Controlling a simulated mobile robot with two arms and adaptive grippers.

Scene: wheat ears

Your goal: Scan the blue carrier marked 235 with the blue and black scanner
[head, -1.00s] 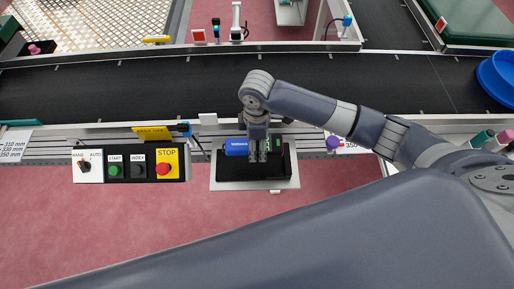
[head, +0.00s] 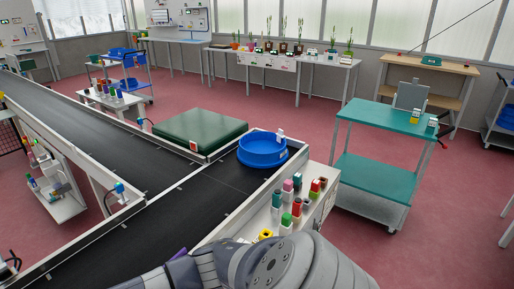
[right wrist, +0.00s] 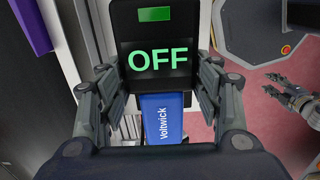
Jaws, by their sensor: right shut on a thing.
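A round blue carrier (head: 262,150) with a small white tag (head: 281,135) on its rim sits on the black conveyor in the head view. Any number on it is too small to read. The blue and black scanner (right wrist: 163,118) is in the right wrist view, its blue part lettered "Voltwick" and its screen reading "OFF". My right gripper (right wrist: 158,78) is shut on the scanner, with a finger on each side. My left gripper (right wrist: 272,84) shows at the right of the right wrist view, fingers apart and empty. Neither gripper shows in the head view.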

